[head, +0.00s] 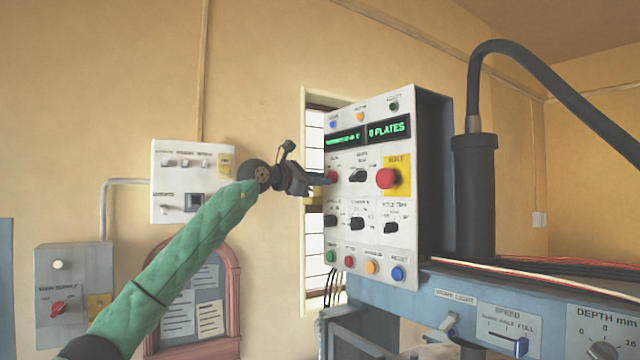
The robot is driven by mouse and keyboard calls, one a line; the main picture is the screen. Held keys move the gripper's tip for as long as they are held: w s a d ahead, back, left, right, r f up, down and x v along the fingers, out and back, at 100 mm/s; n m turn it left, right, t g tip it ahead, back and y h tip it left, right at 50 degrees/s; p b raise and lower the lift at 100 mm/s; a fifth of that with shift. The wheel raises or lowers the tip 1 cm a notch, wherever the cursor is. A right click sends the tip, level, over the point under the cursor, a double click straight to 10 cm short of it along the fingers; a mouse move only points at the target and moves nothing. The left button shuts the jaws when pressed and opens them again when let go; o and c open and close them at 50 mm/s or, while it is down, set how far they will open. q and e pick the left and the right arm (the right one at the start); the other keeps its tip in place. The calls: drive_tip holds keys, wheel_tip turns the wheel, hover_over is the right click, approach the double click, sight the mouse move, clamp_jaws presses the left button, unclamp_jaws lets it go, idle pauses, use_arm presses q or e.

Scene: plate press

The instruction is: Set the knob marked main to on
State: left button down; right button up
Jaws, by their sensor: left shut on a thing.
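A white control panel (372,270) faces me at the centre right. My left gripper (322,181) reaches it from the left and is shut on a red knob (332,176) in the upper left of its knob rows. The gripper hides part of this knob, and its small label is too blurred to read for sure. Its pointer direction cannot be told. A grey wall box (73,270) marked main supply, with another red knob (59,308), is at the lower left. My right gripper is not in view.
Black knobs (358,174) and a red push button (387,178) on a yellow plate sit close to the right of the held knob. A white switch box (192,160) is on the wall. A blue machine body (460,290) stands below right.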

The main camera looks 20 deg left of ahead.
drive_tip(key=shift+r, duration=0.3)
use_arm(q)
drive_tip(key=c, duration=1.5)
unclamp_jaws()
drive_tip(key=shift+o, duration=0.2)
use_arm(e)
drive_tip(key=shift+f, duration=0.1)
use_arm(q)
drive_tip(key=b+v, duration=0.3)
drive_tip(key=v, duration=0.4)
drive_tip(key=shift+s+a, duration=0.3)
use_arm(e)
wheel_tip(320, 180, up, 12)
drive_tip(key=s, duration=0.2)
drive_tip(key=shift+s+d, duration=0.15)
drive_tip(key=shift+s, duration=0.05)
